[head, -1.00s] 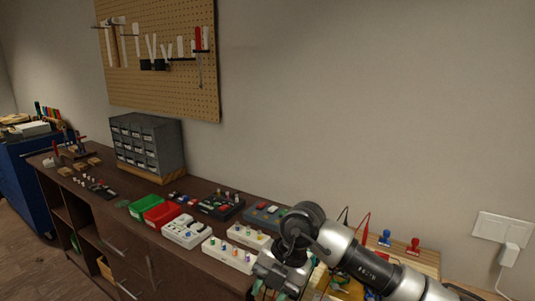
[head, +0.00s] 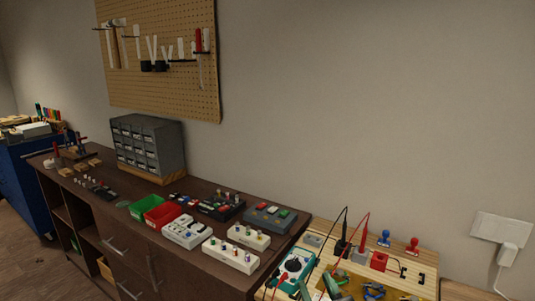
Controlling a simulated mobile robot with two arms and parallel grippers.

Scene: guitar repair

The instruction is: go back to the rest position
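My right gripper (head: 319,288) shows only at the bottom edge, where two greenish fingertips stand apart over the front of the light wooden bench (head: 318,226). Nothing shows between the tips, and the rest of that arm is out of the picture. My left gripper is not in view.
A teal multimeter (head: 294,265) with black and red leads lies on the wooden bench, near a blue stamp-like piece (head: 385,238) and a red one (head: 413,246). Left is a dark cabinet with white pedals (head: 230,254), a red bin (head: 162,213) and a grey drawer unit (head: 148,144).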

